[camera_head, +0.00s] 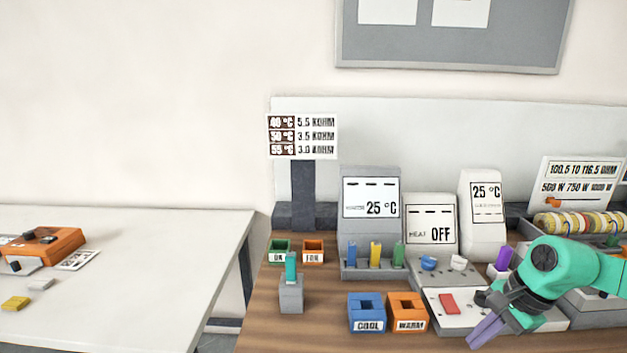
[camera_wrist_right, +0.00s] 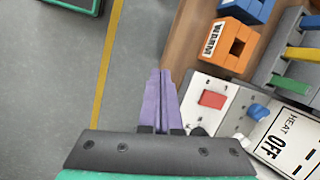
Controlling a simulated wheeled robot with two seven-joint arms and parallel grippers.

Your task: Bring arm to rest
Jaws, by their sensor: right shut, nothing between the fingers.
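My right gripper (camera_head: 487,333) shows at the lower right in the head view, on a green arm that comes in from the right. Its purple fingers are shut and empty, pointing down and left at the front edge of the bench. In the right wrist view the fingers (camera_wrist_right: 160,85) lie together over the floor beside the bench edge. The panel with a red switch (camera_head: 449,304) is just left of the gripper in the head view. My left gripper is not in view.
The wooden bench (camera_head: 262,325) holds a blue COOL box (camera_head: 366,325), an orange WARM box (camera_head: 408,325), a grey block with a teal peg (camera_head: 291,295) and display units (camera_head: 371,205). A white table (camera_head: 120,290) stands at left. Open floor (camera_wrist_right: 60,90) lies before the bench.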

